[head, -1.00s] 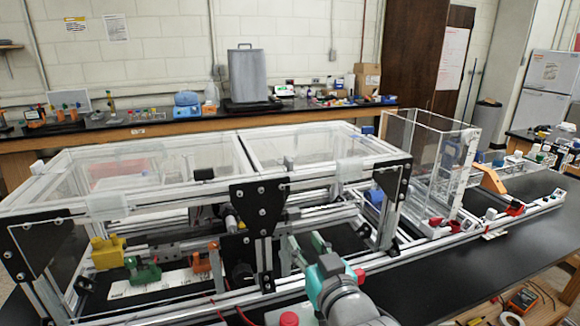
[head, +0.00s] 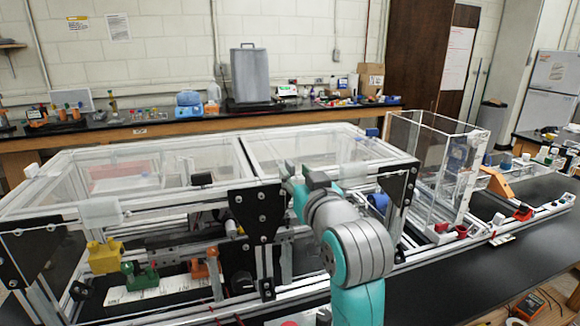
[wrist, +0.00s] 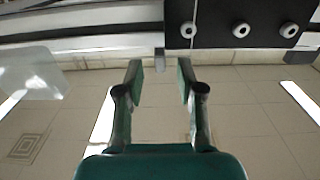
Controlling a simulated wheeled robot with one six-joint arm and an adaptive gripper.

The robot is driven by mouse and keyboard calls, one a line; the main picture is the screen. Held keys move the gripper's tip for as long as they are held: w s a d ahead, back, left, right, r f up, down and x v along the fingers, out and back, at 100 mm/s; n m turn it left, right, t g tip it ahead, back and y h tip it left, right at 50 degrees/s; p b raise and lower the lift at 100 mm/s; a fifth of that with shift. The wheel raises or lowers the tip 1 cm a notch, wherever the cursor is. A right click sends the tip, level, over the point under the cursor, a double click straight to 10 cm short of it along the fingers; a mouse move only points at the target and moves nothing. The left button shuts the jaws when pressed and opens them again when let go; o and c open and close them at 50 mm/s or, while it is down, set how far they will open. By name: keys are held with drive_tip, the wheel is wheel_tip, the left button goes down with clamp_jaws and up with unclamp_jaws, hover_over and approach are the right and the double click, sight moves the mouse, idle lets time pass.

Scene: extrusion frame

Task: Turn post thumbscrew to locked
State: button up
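My gripper (head: 293,181) is raised at the front of the extrusion frame (head: 340,170), near its upper front rail and right of the middle black bracket plate (head: 258,212). In the wrist view, my gripper (wrist: 160,80) is open, with a gap between its two green fingers. A small grey piece (wrist: 159,74) shows in line with that gap; I cannot tell whether it is the post thumbscrew. A black plate with round bolt heads (wrist: 240,27) lies above and right of the fingers. I cannot identify the thumbscrew or its setting in the head view.
Yellow (head: 104,256), green (head: 140,276) and orange (head: 203,268) parts sit inside the frame at left. A clear box (head: 432,165) stands right of it. The black table (head: 450,275) is clear at front right.

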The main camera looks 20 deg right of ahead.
sight(293, 170)
drive_tip(key=shift+w, duration=2.35)
clamp_jaws()
